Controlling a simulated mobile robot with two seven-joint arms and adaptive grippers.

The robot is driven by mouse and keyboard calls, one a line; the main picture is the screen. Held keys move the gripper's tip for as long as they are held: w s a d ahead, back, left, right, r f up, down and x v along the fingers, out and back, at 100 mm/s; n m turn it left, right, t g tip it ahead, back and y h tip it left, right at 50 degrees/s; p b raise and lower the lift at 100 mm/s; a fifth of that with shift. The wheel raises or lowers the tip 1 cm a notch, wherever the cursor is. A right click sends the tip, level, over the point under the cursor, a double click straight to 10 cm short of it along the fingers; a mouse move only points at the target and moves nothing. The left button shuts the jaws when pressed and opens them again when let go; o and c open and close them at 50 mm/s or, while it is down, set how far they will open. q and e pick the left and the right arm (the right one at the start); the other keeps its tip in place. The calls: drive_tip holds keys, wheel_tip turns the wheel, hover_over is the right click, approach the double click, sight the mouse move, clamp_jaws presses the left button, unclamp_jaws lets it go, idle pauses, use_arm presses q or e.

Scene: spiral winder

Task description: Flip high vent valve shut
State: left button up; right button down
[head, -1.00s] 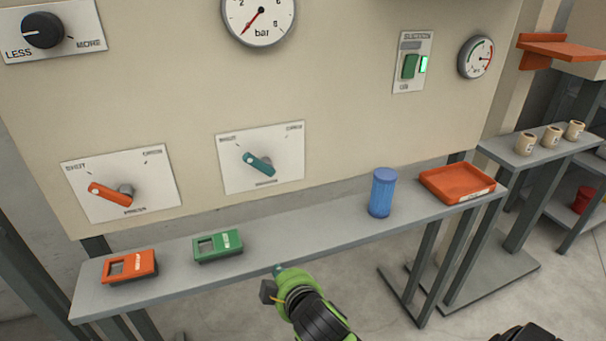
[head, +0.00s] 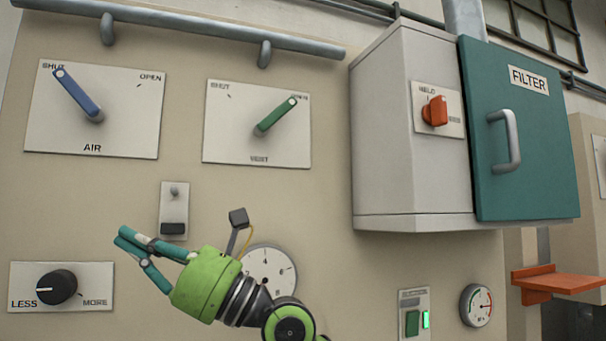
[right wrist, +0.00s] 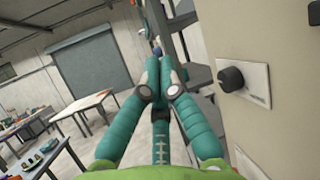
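The high vent valve is a green lever (head: 276,117) on a white plate (head: 230,143) on the cream panel, in the head view. It tilts up and right, its tip by the OPEN corner; SHUT is at the plate's upper left. My right gripper (head: 124,238) is below and left of this plate, in front of the panel, pointing left and clear of the lever. Its teal fingers meet at the tips in the right wrist view (right wrist: 159,66), with nothing seen between them. My left gripper is not in view.
Left of the vent plate, a blue AIR lever (head: 78,95) points to SHUT. A pipe rail (head: 190,33) runs above. A grey box with a teal FILTER door (head: 520,140) juts out at right. A small switch (head: 174,211) and a LESS/MORE knob (head: 57,287) are near my gripper.

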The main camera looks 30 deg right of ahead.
drive_tip(key=w+d+r+n+t+h, duration=0.1)
drive_tip(key=d+r+n+t+h, duration=0.15)
drive_tip(key=d+r+h, duration=0.4)
drive_tip(key=m+t+h, duration=0.5)
drive_tip(key=t+h, duration=0.1)
drive_tip(key=h, duration=0.4)
approach(278, 114)
drive_tip(key=w+a+f, duration=0.1)
drive_tip(key=a+f, duration=0.3)
drive_tip(key=f, duration=0.1)
drive_tip(key=s+d+r+m+h, duration=0.2)
drive_tip(key=s+d+m+h, duration=0.1)
drive_tip(key=d, duration=0.5)
drive_tip(key=shift+s+d+h, duration=0.4)
drive_tip(key=shift+s+h, duration=0.25)
drive_tip(key=shift+h, duration=0.4)
drive_tip(key=shift+r, duration=0.15)
drive_tip(key=shift+w+a+r+p, duration=0.4)
drive_tip(key=shift+w+r+p, duration=0.35)
drive_tip(key=shift+w+p, duration=0.7)
drive_tip(key=shift+w+a+r+p, duration=0.4)
drive_tip(key=shift+w+r+p, duration=0.5)
drive_tip(key=shift+w, duration=1.1)
drive_tip(key=shift+w+a+r+p, duration=0.4)
drive_tip(key=shift+w+r+p, duration=0.25)
drive_tip(key=shift+w+p, duration=0.85)
